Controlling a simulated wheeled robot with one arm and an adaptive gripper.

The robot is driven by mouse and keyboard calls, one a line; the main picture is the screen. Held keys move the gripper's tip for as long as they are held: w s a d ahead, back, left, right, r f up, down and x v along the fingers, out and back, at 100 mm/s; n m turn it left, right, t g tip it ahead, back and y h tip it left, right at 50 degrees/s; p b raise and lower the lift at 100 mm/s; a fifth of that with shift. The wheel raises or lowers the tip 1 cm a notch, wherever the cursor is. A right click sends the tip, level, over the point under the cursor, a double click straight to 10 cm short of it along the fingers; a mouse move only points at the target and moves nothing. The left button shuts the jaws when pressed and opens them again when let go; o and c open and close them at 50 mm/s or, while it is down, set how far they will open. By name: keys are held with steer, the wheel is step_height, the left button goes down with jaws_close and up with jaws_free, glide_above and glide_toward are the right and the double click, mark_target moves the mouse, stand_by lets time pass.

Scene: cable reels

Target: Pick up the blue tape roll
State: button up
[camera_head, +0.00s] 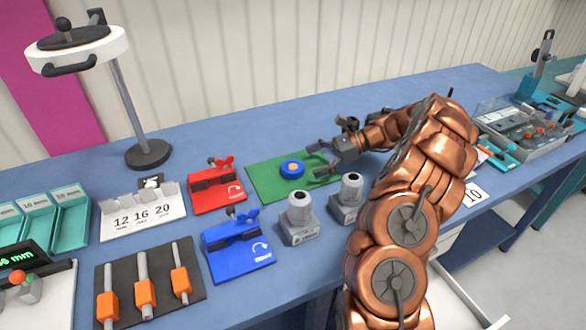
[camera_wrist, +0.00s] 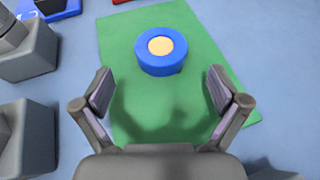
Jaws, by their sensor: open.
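The blue tape roll (camera_head: 292,169) lies flat on a green mat (camera_head: 262,188) on the blue table. It has an orange-tan centre. In the wrist view the blue tape roll (camera_wrist: 161,64) is ahead of my gripper (camera_wrist: 161,92), near the middle of the picture. My gripper (camera_head: 318,160) is open and empty, with its fingers spread above the green mat (camera_wrist: 200,60). The tape roll is beyond the fingertips and apart from them, roughly centred between the two fingers.
Two grey posts with round tops (camera_head: 298,220) and (camera_head: 349,199) stand close in front of the mat. A red holder (camera_head: 216,191) and a blue holder (camera_head: 238,250) are left of it. A lamp stand (camera_head: 148,154) is at the back left. Bare table lies behind the mat.

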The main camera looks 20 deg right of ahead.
mark_target(298, 165)
steer(key=shift+w+a+f+p, duration=0.1)
steer(key=shift+w+a+p, duration=0.15)
steer(key=shift+a, duration=0.3)
steer(key=shift+p+x, duration=0.6)
steer(key=shift+x, duration=1.3)
steer(key=c, duration=1.2)
steer(key=shift+c, duration=0.2)
